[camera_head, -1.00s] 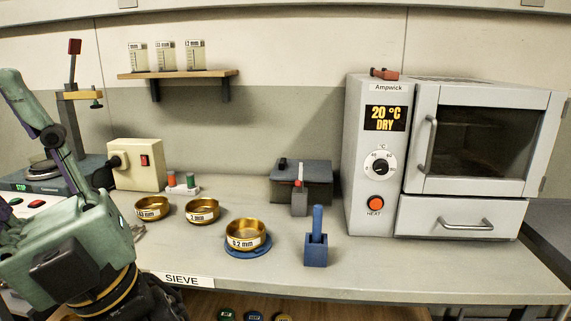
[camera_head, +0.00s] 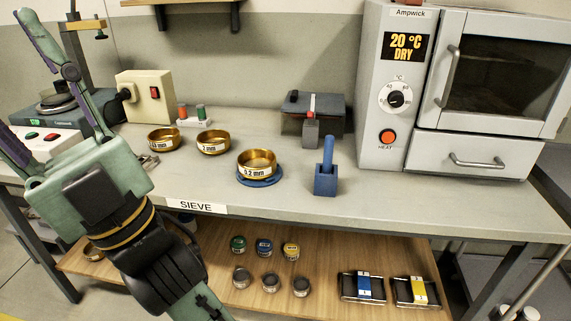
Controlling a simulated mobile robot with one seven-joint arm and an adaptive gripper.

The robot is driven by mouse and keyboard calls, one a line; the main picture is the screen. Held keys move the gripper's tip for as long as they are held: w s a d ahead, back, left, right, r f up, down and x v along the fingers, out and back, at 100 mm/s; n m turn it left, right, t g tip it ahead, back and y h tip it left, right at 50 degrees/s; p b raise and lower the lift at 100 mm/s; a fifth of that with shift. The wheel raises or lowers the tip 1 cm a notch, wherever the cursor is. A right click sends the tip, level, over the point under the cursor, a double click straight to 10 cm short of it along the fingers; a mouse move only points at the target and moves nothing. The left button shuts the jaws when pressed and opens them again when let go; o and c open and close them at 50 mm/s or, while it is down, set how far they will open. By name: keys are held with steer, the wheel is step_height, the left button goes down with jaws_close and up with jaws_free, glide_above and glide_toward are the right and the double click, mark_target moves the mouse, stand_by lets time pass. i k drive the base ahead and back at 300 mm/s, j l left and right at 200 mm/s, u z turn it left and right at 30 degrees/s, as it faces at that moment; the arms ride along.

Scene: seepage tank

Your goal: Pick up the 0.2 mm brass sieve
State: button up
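The 0.2 mm brass sieve (camera_head: 257,163) sits on a round blue base (camera_head: 259,183) near the front of the grey bench, right of the SIEVE label. Its white label faces me. Two more brass sieves stand to its left: the 2 mm one (camera_head: 213,142) and another (camera_head: 164,139) whose label is hard to read. My green and black arm fills the lower left of the view, left of and in front of the sieves.
A blue holder with an upright handle (camera_head: 326,178) stands close right of the sieve. A dark grey box (camera_head: 312,115) is behind it, and the Ampwick oven (camera_head: 480,90) is at right. A wooden lower shelf (camera_head: 330,250) holds small jars and two black trays.

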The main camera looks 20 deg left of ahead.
mark_target(256, 164)
steer(key=l+u, duration=0.1)
steer(key=u, duration=0.35)
steer(key=i+l+u, duration=0.25)
steer(key=l+u, duration=0.2)
steer(key=l, duration=0.2)
steer(key=l+u, duration=0.25)
steer(key=l, duration=0.15)
steer(key=i+l, duration=0.1)
steer(key=l, duration=0.5)
steer(key=l+u, duration=0.15)
steer(key=l, duration=0.45)
steer(key=i+l, duration=0.45)
steer(key=i, duration=0.15)
